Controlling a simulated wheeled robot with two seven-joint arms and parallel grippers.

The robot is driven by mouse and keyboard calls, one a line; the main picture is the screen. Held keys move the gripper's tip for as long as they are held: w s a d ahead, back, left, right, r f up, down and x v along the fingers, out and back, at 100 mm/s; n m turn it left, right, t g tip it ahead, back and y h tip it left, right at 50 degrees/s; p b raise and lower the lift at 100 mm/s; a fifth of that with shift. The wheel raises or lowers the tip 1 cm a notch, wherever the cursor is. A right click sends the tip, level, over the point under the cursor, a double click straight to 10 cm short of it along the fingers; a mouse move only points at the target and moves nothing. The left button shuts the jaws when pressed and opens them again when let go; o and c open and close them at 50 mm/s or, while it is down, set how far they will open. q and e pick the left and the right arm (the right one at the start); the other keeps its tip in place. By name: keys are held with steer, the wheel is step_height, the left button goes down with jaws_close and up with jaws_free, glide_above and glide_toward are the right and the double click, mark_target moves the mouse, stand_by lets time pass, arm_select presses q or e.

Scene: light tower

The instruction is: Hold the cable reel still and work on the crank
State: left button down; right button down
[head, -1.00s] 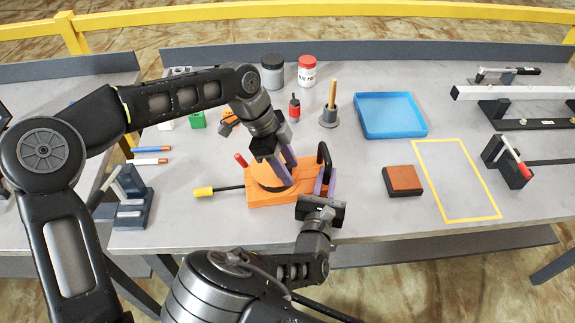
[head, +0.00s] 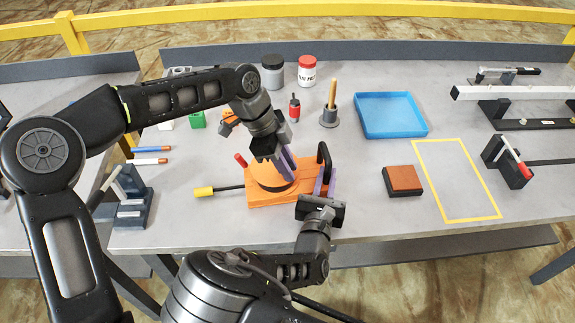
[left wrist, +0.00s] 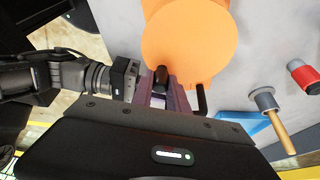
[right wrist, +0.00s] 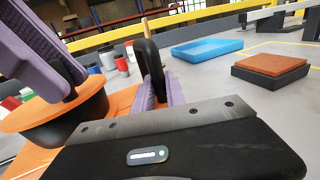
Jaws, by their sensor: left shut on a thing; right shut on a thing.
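The cable reel is an orange drum (head: 268,172) on an orange base (head: 262,200). In the left wrist view its round orange top (left wrist: 185,40) fills the upper middle. My left gripper (head: 287,168) is shut on the black crank knob (left wrist: 161,78), which also shows between its purple fingers in the right wrist view (right wrist: 66,98). A black upright handle (head: 324,155) stands at the base's right end. My right gripper (head: 325,182) is shut on this handle (right wrist: 149,66). The crank arm itself is mostly hidden by my left fingers.
A black rod with a yellow grip (head: 203,191) sticks out left of the base, near a red-tipped post (head: 240,159). An orange-topped block (head: 403,181), a blue tray (head: 391,115) and a yellow outlined area (head: 455,180) lie to the right. Jars and tools stand behind.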

mark_target(295, 157)
arm_select(q)
steer(key=shift+w+n, duration=0.1)
steer(key=shift+n, duration=0.2)
steer(key=shift+w+d+n+t, duration=0.2)
steer(key=shift+d+n+t, duration=0.1)
steer(key=shift+n+t, duration=0.3)
steer(key=n, duration=0.1)
steer(key=w+n+t, duration=0.1)
steer(key=n, duration=0.1)
steer(key=shift+w+d+n, duration=0.1)
steer(key=shift+d+n, duration=0.2)
steer(key=n, duration=0.1)
steer(key=w+n+t, duration=0.1)
steer(key=n, duration=0.2)
steer(key=shift+w+d+n+t+y, duration=0.15)
steer(key=shift+w+n+t+y, duration=0.15)
steer(key=shift+w+y, duration=0.1)
steer(key=n, duration=0.1)
steer(key=w+n+t+y, duration=0.1)
steer(key=n, duration=0.1)
steer(key=shift+w+n, duration=0.15)
steer(key=shift+n, duration=0.15)
steer(key=shift+w+a+n+t+y, duration=0.15)
steer(key=shift+w+a+n+y, duration=0.2)
steer(key=shift+n, duration=0.55)
steer(key=shift+w+a+n+t+y, duration=0.2)
steer(key=shift+w+n+y, duration=0.15)
steer(key=shift+n, duration=0.55)
